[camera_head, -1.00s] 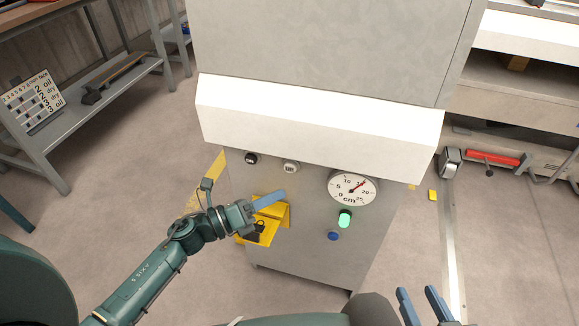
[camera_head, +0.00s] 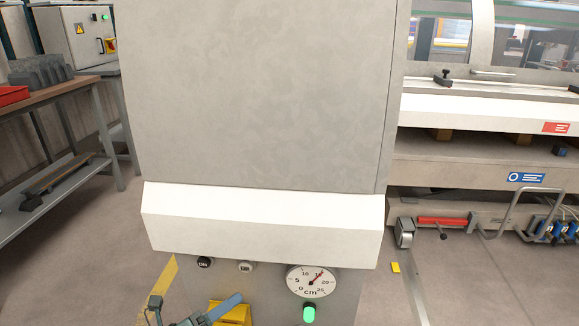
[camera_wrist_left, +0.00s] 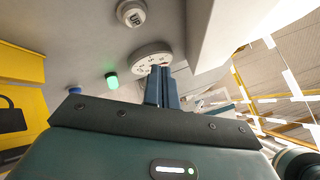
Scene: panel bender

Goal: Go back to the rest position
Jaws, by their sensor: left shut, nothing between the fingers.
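My left gripper (camera_head: 228,303) shows at the bottom edge of the head view, in front of the grey machine cabinet (camera_head: 255,100). Its blue fingers are together and hold nothing. In the left wrist view the shut fingers (camera_wrist_left: 162,85) point up at the round dial, which they partly cover. A yellow bracket (camera_head: 232,314) sits right by the gripper in the head view. In the left wrist view a yellow part with a padlock mark (camera_wrist_left: 15,112) is at the left. My right gripper is out of view.
The cabinet's white ledge (camera_head: 260,225) juts out above the dial (camera_head: 312,281), a green lit button (camera_head: 309,313) and two small buttons. A workbench (camera_head: 85,82) stands at the left. A long machine (camera_head: 480,165) is at the right.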

